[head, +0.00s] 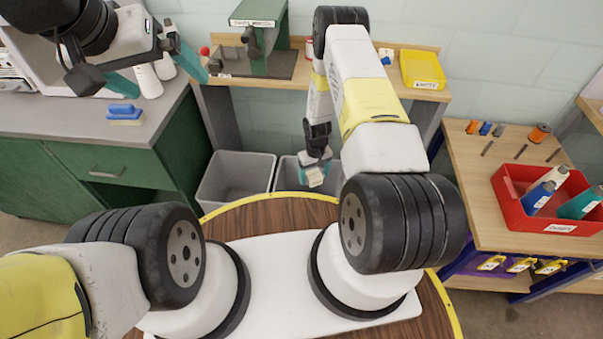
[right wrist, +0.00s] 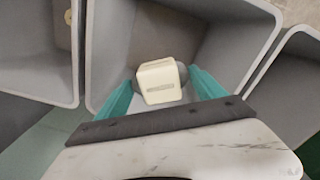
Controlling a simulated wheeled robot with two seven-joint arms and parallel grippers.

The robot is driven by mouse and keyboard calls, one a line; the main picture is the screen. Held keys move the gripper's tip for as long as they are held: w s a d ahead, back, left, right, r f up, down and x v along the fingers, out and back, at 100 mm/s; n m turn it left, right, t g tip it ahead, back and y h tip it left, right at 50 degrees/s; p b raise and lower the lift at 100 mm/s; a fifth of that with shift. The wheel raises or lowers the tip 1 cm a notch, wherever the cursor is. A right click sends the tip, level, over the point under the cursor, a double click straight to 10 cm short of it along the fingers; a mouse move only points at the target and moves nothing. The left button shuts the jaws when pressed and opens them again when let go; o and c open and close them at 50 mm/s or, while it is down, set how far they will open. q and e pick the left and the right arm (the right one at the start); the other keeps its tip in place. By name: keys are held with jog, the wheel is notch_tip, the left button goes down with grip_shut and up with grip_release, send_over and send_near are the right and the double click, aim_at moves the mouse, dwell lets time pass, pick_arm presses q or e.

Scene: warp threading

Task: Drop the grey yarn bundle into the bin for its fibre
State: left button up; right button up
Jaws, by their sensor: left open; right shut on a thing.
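The grey yarn bundle (right wrist: 160,84) is between the teal fingers of my right gripper (right wrist: 160,92) in the right wrist view. A cream block-like band covers most of it, and grey shows at both sides. In the head view my right gripper (head: 315,168) points down, and the bundle (head: 316,180) shows pale at its tips. It hangs above a grey bin (head: 283,172), whose walls (right wrist: 232,45) surround the bundle in the right wrist view. A second grey bin (head: 235,165) stands to the left. My left gripper (head: 155,72) is open and empty, high at the left.
Two more bin rims show in the right wrist view, at left (right wrist: 72,50) and right (right wrist: 290,60). A red tray (head: 545,222) with spools sits on the right table. A yellow bin (head: 422,68) stands on the back shelf.

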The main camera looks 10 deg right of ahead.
jog(key=shift+f, duration=0.3)
jog(key=o, duration=1.3)
notch_tip(320, 180, up, 8)
jog(key=shift+f, duration=0.1)
